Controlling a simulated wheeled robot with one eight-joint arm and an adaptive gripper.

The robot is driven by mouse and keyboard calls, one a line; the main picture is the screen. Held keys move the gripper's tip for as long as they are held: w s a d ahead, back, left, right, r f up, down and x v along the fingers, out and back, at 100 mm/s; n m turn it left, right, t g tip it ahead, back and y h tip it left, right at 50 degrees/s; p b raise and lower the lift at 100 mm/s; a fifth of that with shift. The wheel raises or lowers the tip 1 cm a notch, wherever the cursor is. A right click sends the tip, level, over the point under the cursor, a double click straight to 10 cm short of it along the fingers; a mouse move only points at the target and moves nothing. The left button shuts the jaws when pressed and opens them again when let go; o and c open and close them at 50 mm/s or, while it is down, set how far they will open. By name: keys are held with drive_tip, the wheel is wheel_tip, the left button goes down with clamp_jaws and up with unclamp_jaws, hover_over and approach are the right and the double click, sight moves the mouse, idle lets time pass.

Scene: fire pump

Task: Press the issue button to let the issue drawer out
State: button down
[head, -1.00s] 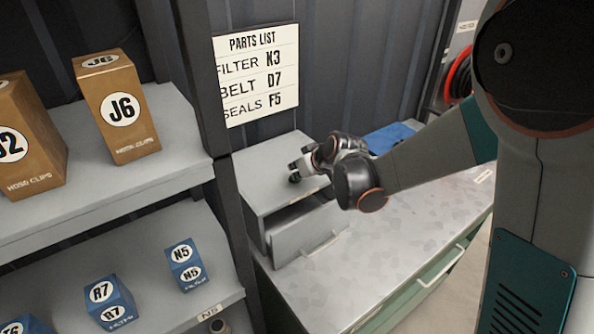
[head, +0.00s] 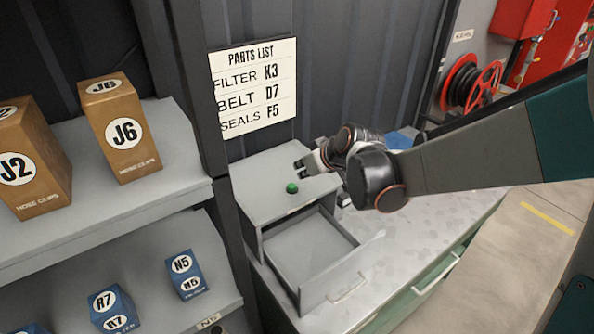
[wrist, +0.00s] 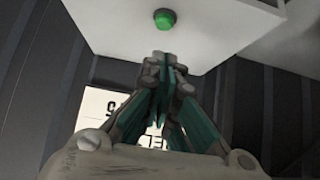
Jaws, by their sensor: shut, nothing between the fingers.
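The green issue button (head: 292,188) is on top of the grey issue box (head: 262,205). The issue drawer (head: 345,279) stands out from the box front, and its inside looks empty. My gripper (head: 300,165) is shut and empty, above the box top, behind and slightly right of the button and apart from it. In the wrist view, the closed fingers (wrist: 165,65) show below the green button (wrist: 164,20), with a gap between them.
The box stands on a grey bench (head: 420,235) with a green front. A parts list (head: 254,85) hangs on the wall behind. Shelves with brown boxes (head: 120,130) and blue boxes (head: 185,275) are at left. A red hose reel (head: 470,82) is at the back right.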

drive_tip(key=v, duration=0.4)
drive_tip(key=shift+d, duration=0.1)
drive_tip(key=s+d+f+m+h+b, duration=0.2)
drive_tip(key=s+d, duration=0.6)
drive_tip(key=s, duration=0.4)
drive_tip(key=s+d+f+m+h+b, duration=0.3)
drive_tip(key=s+d+f+b, duration=0.3)
drive_tip(key=s+b, duration=0.3)
drive_tip(key=s+d+m, duration=0.1)
drive_tip(key=s, duration=0.3)
drive_tip(key=shift+d+m, duration=0.4)
drive_tip(key=shift+a, duration=0.1)
idle(1.7)
